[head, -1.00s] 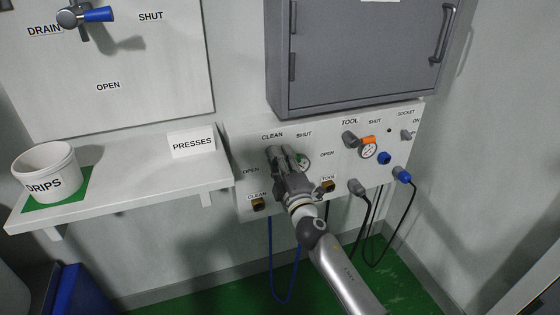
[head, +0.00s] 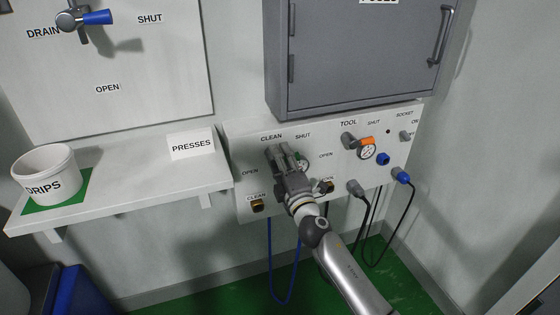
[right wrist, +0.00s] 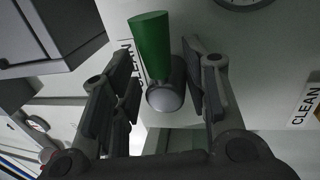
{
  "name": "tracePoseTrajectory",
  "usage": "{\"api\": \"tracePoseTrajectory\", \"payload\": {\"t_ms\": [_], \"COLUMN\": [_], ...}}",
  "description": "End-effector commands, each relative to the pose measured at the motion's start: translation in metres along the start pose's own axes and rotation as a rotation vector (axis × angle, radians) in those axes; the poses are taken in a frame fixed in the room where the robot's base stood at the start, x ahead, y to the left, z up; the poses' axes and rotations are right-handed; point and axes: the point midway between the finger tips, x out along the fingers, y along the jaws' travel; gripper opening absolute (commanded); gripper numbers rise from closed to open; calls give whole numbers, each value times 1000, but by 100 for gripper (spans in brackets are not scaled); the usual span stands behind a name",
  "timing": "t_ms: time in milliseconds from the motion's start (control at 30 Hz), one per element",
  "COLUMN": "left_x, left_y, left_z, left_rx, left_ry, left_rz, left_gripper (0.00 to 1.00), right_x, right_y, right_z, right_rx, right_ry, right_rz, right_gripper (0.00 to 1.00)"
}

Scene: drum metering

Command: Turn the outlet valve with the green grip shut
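The outlet valve has a green grip (right wrist: 151,45) and a round grey hub (right wrist: 165,97), both clear in the right wrist view. My right gripper (right wrist: 166,78) is open, with one finger on each side of the hub. The right finger is close to the hub; I cannot tell whether it touches. In the head view my right gripper (head: 279,157) is at the panel (head: 238,205) below the CLEAN label and hides most of this valve. A bit of green shows just right of its fingers. My left gripper is not in view.
To the right on the panel are an orange-gripped TOOL valve (head: 366,141), a gauge (head: 366,152) and a blue plug (head: 401,176). A grey cabinet (head: 360,60) overhangs the panel. A shelf (head: 130,187) holding a white DRIPS bucket (head: 48,172) is left. Hoses hang below.

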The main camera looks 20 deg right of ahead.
Motion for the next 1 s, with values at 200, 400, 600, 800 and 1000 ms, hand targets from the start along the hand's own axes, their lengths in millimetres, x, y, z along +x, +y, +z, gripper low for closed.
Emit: {"api": "tracePoseTrajectory", "payload": {"t_ms": [200, 400, 600, 800, 1000], "left_x": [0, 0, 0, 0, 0], "left_y": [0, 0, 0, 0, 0], "left_z": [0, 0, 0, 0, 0], "left_rx": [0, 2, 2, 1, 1], "left_ry": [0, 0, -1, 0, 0], "left_rz": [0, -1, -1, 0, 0], "left_gripper": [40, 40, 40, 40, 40], "right_x": [0, 0, -12, -46, -82], "right_y": [1, -1, -3, -3, -3], "right_z": [1, 0, -1, -1, 0], "right_rx": [0, 2, 2, 3, 5], "right_ry": [-1, 0, 1, 2, 0], "right_rz": [2, -2, -5, -5, -5], "right_gripper": [47, 47, 47, 47, 47]}}
